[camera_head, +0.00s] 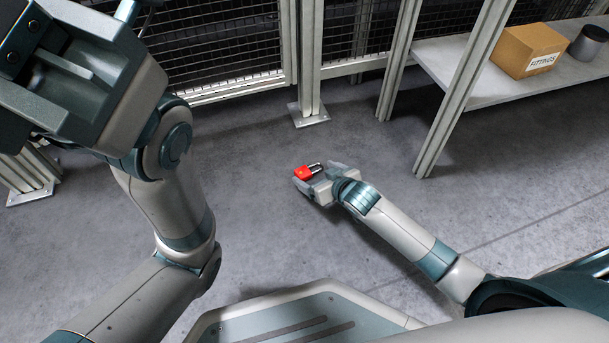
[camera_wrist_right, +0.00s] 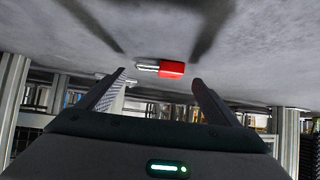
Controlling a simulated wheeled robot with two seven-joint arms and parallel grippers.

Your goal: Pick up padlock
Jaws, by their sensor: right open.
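The padlock (camera_head: 304,173) has a red body and a metal shackle. In the head view it shows at the tip of my right gripper (camera_head: 318,183), low over or on the grey floor. In the right wrist view the padlock (camera_wrist_right: 171,69) lies ahead of the fingertips and between their lines, against the grey floor. My right gripper (camera_wrist_right: 160,78) is open, with its two fingers apart and nothing between them. My left gripper (camera_head: 60,70) is at the upper left of the head view, raised and far from the padlock; its fingertips are not clearly visible.
A metal fence post (camera_head: 309,70) stands on a base plate behind the padlock. A grey shelf (camera_head: 440,62) at the right carries a cardboard box (camera_head: 528,50) marked FITTINGS and a dark cup (camera_head: 589,43). Mesh fence panels close off the back. The floor around the padlock is clear.

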